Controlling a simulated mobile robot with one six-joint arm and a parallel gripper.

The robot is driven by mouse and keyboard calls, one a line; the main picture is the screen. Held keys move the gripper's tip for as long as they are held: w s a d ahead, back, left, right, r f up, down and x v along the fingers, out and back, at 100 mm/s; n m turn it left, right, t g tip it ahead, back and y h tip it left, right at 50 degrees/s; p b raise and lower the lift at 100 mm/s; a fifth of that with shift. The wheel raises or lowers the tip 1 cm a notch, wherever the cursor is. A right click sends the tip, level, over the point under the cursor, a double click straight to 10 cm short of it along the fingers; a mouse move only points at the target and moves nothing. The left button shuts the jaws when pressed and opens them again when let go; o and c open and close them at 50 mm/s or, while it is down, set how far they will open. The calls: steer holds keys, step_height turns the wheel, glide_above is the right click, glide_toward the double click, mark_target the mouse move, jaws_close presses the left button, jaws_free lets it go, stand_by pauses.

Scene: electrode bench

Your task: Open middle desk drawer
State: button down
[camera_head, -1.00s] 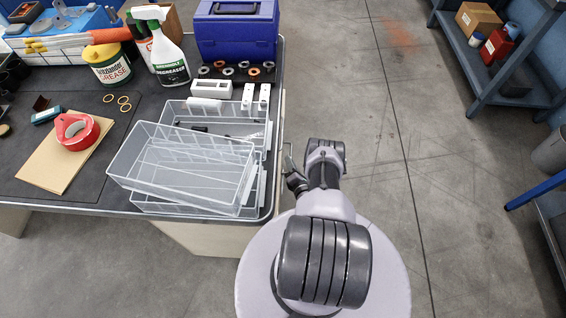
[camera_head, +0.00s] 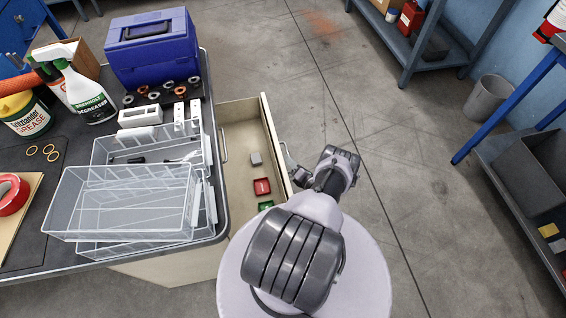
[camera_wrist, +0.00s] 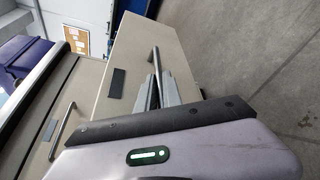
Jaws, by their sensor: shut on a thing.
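The open desk drawer (camera_head: 238,128) sticks out from the desk's right side in the head view. Its beige front (camera_wrist: 133,48) fills the middle of the wrist view. My gripper (camera_head: 293,172) is at the drawer's outer face. In the wrist view my gripper (camera_wrist: 158,88) has its fingers closed around the metal bar handle (camera_wrist: 157,65). Another handle (camera_wrist: 62,132), on a shut drawer front, lies nearer the desktop; that handle also shows in the head view (camera_head: 224,146). Whether a further drawer lies below is hidden.
Inside the drawer are a grey piece (camera_head: 256,158), a red one (camera_head: 262,186) and a green one (camera_head: 265,206). Clear trays (camera_head: 120,205) and a blue case (camera_head: 150,55) stand on the desk. Open floor (camera_head: 370,170) lies right of the drawer; shelving stands farther right.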

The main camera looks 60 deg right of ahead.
steer(key=shift+s+d+r, duration=0.1)
steer(key=shift+s+d, duration=0.15)
steer(key=shift+d, duration=0.05)
steer(key=c, duration=1.8)
jaws_free()
steer(key=p+v, duration=0.4)
steer(key=v, duration=1.3)
steer(key=shift+s+a, duration=0.2)
